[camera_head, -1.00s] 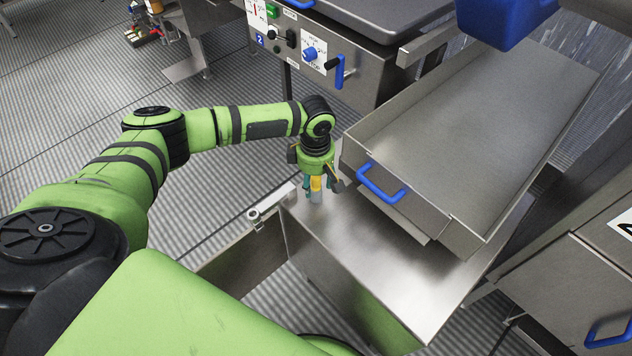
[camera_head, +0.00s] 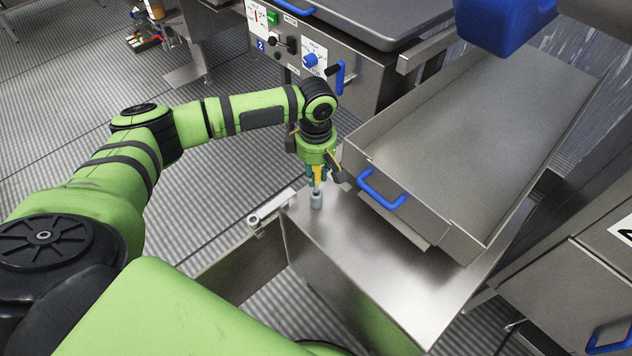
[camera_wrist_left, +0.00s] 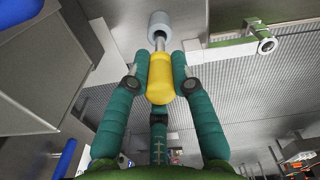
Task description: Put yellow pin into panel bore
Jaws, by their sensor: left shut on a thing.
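The yellow pin (camera_head: 318,173) is in my left gripper (camera_head: 317,180), whose fingers are shut on its yellow head. In the left wrist view the yellow head (camera_wrist_left: 160,80) sits between the green fingers (camera_wrist_left: 160,84), with its metal shaft pointing at a grey cylinder (camera_wrist_left: 160,22). This grey cylinder (camera_head: 316,200) stands upright on the steel top near its left corner, just below the pin. Part of the shaft shows between head and cylinder; I cannot tell whether its tip is still inside. A metal bracket with a round fitting (camera_head: 255,220) is left of it; I cannot tell if this is the bore.
A steel tray (camera_head: 455,212) with a blue handle (camera_head: 381,188) lies right of the gripper. A control panel (camera_head: 290,45) with a blue lever stands behind. The front of the steel top (camera_head: 400,270) is clear.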

